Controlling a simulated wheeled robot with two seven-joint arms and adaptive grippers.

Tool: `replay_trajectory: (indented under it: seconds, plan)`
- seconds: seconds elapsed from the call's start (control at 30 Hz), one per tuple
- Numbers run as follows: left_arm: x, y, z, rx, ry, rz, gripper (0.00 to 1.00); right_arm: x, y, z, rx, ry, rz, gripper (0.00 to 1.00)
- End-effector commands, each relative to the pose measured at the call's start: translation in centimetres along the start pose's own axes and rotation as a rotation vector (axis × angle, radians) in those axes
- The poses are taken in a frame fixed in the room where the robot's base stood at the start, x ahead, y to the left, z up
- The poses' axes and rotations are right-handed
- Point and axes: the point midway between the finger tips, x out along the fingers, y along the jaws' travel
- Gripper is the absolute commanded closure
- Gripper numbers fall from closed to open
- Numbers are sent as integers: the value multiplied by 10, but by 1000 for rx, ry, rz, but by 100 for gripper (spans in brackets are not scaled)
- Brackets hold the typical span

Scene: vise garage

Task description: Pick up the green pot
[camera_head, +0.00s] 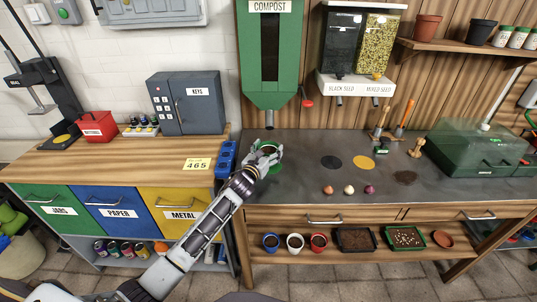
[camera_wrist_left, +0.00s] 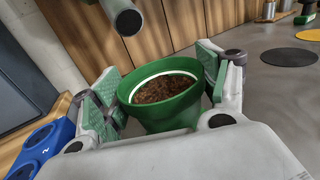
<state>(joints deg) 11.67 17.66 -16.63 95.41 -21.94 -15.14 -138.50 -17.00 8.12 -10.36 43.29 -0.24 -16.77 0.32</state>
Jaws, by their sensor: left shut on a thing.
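The green pot (camera_wrist_left: 165,118) is filled with brown soil and has a white ring inside its rim. In the left wrist view it sits between the two green-padded fingers of my left gripper (camera_wrist_left: 165,95), which is shut on it. In the head view my left gripper (camera_head: 266,153) is at the left end of the grey worktop, below the compost dispenser. The pot is mostly hidden there by the gripper. I cannot tell whether the pot's base touches the worktop. My right gripper is not in view.
The green compost dispenser (camera_head: 268,60) hangs above, its spout (camera_wrist_left: 127,20) close over the pot. A blue rack (camera_head: 226,160) stands just left. Black and yellow discs (camera_head: 361,162), small bulbs (camera_head: 348,189) and a green propagator (camera_head: 480,150) are to the right. The worktop's middle front is mostly clear.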

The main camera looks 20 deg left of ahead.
Motion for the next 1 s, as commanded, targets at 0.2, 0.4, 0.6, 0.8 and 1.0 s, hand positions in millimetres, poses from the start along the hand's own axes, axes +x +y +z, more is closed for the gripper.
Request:
replay_trajectory:
  seconds: [0.2,0.4,0.6,0.8,1.0]
  plan:
    - [0,0,3,1,-1,0,54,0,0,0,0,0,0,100]
    - [0,0,12,2,-2,-1,54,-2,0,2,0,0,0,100]
    - [0,0,25,2,-2,-1,54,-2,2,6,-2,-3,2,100]
    - [0,0,38,2,-2,0,54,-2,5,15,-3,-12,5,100]
    - [-16,0,35,2,0,0,54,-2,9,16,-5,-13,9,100]
